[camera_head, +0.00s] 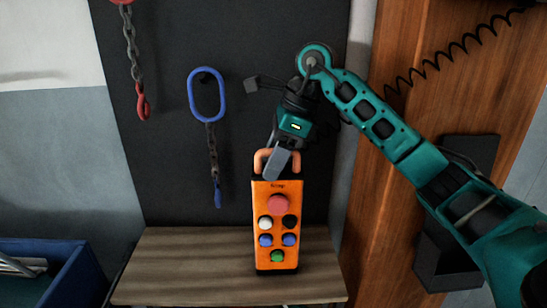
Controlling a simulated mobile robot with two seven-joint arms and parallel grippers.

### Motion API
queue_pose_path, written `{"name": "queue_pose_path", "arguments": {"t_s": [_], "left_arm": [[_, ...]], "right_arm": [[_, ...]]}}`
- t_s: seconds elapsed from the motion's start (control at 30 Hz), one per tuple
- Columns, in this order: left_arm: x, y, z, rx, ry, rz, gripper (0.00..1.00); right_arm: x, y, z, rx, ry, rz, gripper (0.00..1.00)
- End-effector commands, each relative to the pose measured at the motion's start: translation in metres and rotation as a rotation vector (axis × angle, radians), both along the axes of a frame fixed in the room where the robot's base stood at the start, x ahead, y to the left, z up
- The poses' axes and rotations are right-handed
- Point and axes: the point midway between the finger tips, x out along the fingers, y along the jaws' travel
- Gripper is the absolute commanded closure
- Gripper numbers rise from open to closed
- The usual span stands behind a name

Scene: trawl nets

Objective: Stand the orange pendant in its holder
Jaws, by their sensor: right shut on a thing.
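The orange pendant (266,240) is upright in front of the wooden shelf, with a red button on top and several coloured buttons below. I cannot tell whether its base touches the shelf. My right gripper (277,160) comes down from above and is shut on the pendant's loop handle (263,158). A black wall-mounted bracket with a pocket (446,262), which looks like the holder, is at the right on the wood panel, partly hidden behind my right arm. My left gripper is not in view.
The wooden shelf (185,262) is clear left of the pendant. A blue ring with chain (206,95) and a red hook on a chain (142,103) hang on the dark board. A blue bin (75,275) stands at lower left. A coiled black cable (455,50) hangs upper right.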

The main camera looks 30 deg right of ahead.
Motion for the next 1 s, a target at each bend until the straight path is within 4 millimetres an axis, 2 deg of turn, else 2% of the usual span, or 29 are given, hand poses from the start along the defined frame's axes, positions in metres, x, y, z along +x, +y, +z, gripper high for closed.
{"name": "queue_pose_path", "arguments": {"t_s": [0.03,0.07,0.3,0.53,0.67,1.0], "left_arm": [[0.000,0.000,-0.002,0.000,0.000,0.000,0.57],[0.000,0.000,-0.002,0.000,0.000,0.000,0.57],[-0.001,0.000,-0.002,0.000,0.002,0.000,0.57],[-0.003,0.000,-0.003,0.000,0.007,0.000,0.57],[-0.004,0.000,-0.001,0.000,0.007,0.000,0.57],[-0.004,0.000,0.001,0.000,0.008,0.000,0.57]], "right_arm": [[0.000,0.000,-0.001,0.001,-0.004,0.000,1.00],[0.000,0.000,-0.003,0.000,0.000,0.000,0.41],[0.000,0.000,-0.002,0.000,0.000,0.000,0.18],[0.000,0.000,-0.001,0.000,0.001,0.000,0.17],[-0.001,-0.002,0.007,0.000,-0.001,0.000,0.17],[-0.011,-0.020,0.058,0.000,-0.002,-0.003,0.17]]}}
